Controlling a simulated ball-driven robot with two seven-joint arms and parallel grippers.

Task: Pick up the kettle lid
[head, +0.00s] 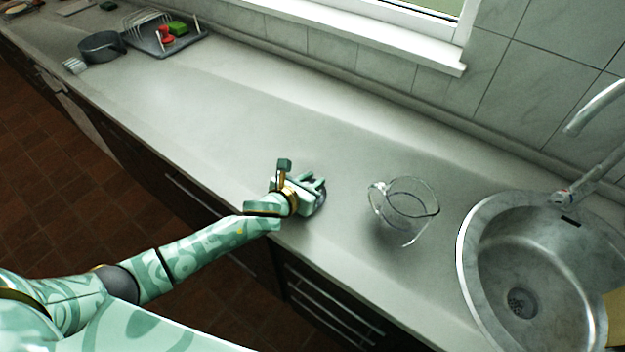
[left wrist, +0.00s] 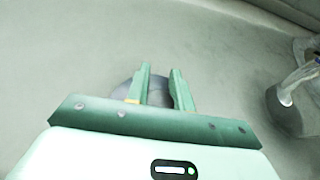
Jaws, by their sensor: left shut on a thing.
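The kettle lid (left wrist: 122,92), a dark grey disc, lies under and between the fingers of my left gripper (left wrist: 161,72) in the left wrist view. In the head view the left gripper (head: 316,184) is low over the counter and shut on the lid, which it mostly hides. A dark rim of the lid (head: 320,201) shows beside the fingers. I cannot tell whether the lid is touching the counter. The clear glass kettle (head: 405,207) stands apart to the right, open at the top; part of it shows at the right of the left wrist view (left wrist: 284,108). My right gripper is not in view.
A round steel sink (head: 520,260) with a tap (head: 590,178) is at the right. A grey pot (head: 101,47) and a dish rack (head: 160,40) stand at the far left. The counter (head: 250,115) between is clear. A tiled wall and window sill (head: 400,50) run behind.

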